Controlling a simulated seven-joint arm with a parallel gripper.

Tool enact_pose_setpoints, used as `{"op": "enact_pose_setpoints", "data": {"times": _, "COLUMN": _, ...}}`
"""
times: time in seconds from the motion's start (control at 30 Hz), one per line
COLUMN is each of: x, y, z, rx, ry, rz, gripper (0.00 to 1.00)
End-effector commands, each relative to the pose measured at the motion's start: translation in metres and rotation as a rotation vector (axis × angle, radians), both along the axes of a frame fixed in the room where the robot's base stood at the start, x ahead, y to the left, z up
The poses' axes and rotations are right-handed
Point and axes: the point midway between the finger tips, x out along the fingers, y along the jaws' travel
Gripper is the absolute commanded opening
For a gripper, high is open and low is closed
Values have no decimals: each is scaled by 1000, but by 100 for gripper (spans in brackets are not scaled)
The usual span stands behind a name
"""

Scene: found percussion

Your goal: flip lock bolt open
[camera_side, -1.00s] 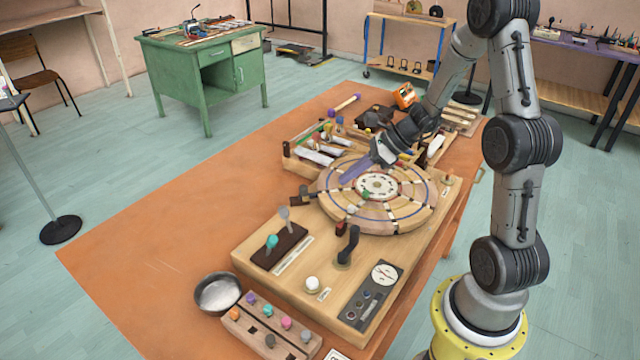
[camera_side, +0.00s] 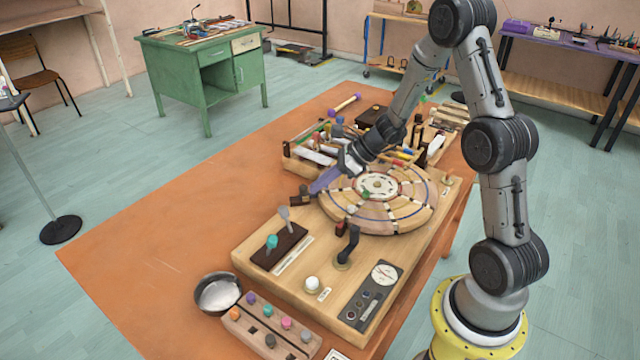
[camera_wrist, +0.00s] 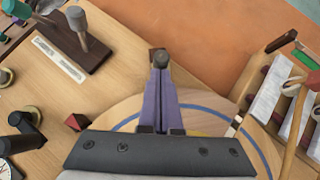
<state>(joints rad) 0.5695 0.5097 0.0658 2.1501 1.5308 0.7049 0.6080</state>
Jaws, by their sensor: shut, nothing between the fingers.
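The lock bolt, a small dark brown block with a grey knob (camera_side: 303,190), sits at the left rim of the round wooden wheel (camera_side: 415,212). In the wrist view the bolt's grey knob (camera_wrist: 161,59) shows right at the fingertips, with part of the brown block behind it. My gripper (camera_side: 316,188) has purple fingers, pressed together and empty. In the wrist view the gripper (camera_wrist: 160,78) points at the knob; I cannot tell whether it touches. The fingers hide part of the wheel and the bolt's near side.
Two levers, one teal-topped (camera_side: 271,242) and one grey-topped, stand on a dark base left of the wheel. A black crank (camera_side: 348,246) and a red marker (camera_wrist: 76,122) stand near its front. An instrument tray (camera_wrist: 270,98) lies behind. Bare orange tabletop (camera_side: 190,190) spreads to the left.

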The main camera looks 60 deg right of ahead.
Motion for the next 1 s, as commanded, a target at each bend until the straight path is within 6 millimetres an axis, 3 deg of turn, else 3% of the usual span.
{"op": "enact_pose_setpoints", "data": {"times": 0.23, "x": 17, "y": 18, "z": 0, "rx": -1, "ry": -1, "rz": 3, "gripper": 0}}
{"op": "enact_pose_setpoints", "data": {"times": 0.6, "x": 17, "y": 18, "z": 1, "rx": 2, "ry": -3, "rz": 3, "gripper": 0}}
{"op": "enact_pose_setpoints", "data": {"times": 0.77, "x": 4, "y": 8, "z": 1, "rx": 1, "ry": -2, "rz": -2, "gripper": 0}}
{"op": "enact_pose_setpoints", "data": {"times": 0.9, "x": -20, "y": -9, "z": 0, "rx": -1, "ry": 2, "rz": -7, "gripper": 0}}
{"op": "enact_pose_setpoints", "data": {"times": 1.0, "x": -32, "y": -18, "z": 20, "rx": -6, "ry": -4, "rz": -4, "gripper": 0}}
